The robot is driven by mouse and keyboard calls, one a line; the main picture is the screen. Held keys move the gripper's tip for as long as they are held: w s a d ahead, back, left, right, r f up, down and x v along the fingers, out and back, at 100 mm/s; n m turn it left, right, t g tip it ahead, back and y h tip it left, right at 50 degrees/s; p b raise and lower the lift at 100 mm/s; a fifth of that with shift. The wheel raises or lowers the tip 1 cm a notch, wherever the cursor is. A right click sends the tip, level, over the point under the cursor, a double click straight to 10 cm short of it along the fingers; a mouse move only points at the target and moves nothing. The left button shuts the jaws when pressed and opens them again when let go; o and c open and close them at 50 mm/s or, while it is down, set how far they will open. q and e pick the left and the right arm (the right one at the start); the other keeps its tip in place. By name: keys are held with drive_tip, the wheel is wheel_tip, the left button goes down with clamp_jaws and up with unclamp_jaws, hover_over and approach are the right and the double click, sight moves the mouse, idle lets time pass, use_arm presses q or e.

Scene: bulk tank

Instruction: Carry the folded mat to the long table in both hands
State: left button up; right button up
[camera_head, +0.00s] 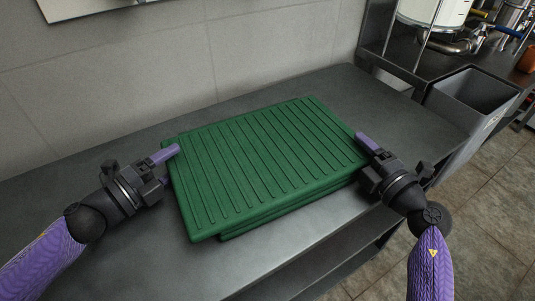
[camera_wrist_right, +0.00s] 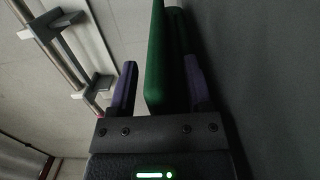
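The green ribbed folded mat (camera_head: 262,165) lies flat on a dark counter (camera_head: 110,255), its folded layers showing along the front edge. My right gripper (camera_head: 362,142) is at the mat's right edge. In the right wrist view its two purple fingers (camera_wrist_right: 160,90) stand on either side of the mat's edge (camera_wrist_right: 156,55), with a gap beside the left finger. The long table cannot be made out for certain.
A grey tiled wall (camera_head: 200,60) runs behind the counter. A grey bin (camera_head: 470,100) stands at the right, near a dark bench with metal vessels (camera_head: 435,15). Tiled floor (camera_head: 470,210) is open at the lower right.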

use_arm(q)
clamp_jaws()
use_arm(e)
clamp_jaws()
idle(0.9)
